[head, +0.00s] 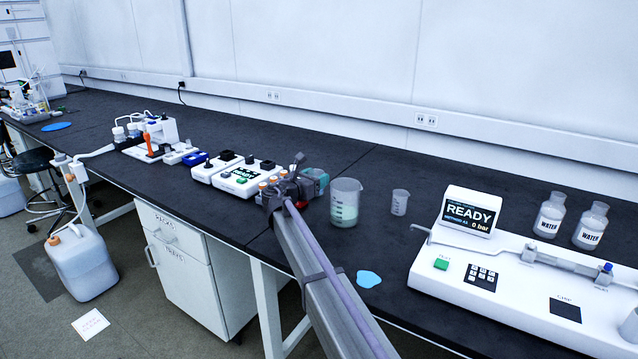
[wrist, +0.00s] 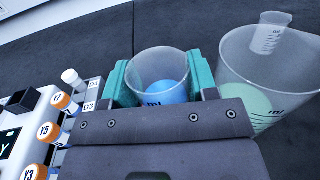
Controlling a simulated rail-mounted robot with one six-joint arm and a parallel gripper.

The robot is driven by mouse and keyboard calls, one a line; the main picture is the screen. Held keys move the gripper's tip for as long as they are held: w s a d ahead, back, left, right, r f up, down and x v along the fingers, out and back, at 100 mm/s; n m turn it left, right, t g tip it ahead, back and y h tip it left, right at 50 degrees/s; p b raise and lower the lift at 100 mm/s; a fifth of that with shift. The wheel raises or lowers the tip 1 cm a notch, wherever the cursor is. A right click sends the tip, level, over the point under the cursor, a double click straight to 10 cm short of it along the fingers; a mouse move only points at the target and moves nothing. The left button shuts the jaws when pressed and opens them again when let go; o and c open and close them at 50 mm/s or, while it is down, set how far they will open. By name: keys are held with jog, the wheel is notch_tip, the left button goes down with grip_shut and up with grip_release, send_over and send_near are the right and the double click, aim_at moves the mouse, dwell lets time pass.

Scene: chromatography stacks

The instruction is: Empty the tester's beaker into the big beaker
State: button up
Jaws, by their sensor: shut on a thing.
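My gripper (head: 300,186) is shut on a small clear beaker (wrist: 158,66) with blue liquid in the bottom. Its teal fingers (wrist: 208,80) sit on either side of the beaker, which looks roughly upright. In the head view the held beaker (head: 316,174) is partly hidden by the gripper. The big beaker (head: 345,203) stands on the bench just right of my gripper, with pale green liquid low inside. In the wrist view the big beaker (wrist: 262,70) is close to the right finger; I cannot tell if they touch.
An empty-looking small beaker (head: 399,202) stands right of the big beaker. A white machine (head: 490,285) showing READY and two water bottles (head: 550,216) are further right. A white unit (head: 240,178) with orange-capped vials is left of the gripper. A light-blue patch (head: 368,279) lies near the front edge.

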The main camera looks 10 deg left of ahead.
aim_at(321, 193)
jog(key=shift+s+d, duration=0.1)
jog(key=shift+d, duration=0.3)
jog(key=shift+r, duration=0.15)
jog(key=shift+s+d+r+m+p, duration=0.1)
jog(key=shift+d+r+m+p, duration=0.3)
jog(key=shift+r+p, duration=0.7)
jog(key=shift+s+d+r+m+p, duration=0.1)
jog(key=shift+r+m+p, duration=0.5)
jog(key=shift+r+p, duration=0.5)
jog(key=shift+s+d+m+y+p, duration=0.35)
jog(key=shift+d+m+p, duration=0.3)
jog(key=shift+m, duration=0.35)
jog(key=shift+r, duration=0.1)
jog(key=shift+s+d+r+m+p, duration=0.15)
jog(key=shift+d+r+m+p, duration=0.15)
jog(key=shift+d+m+p, duration=0.25)
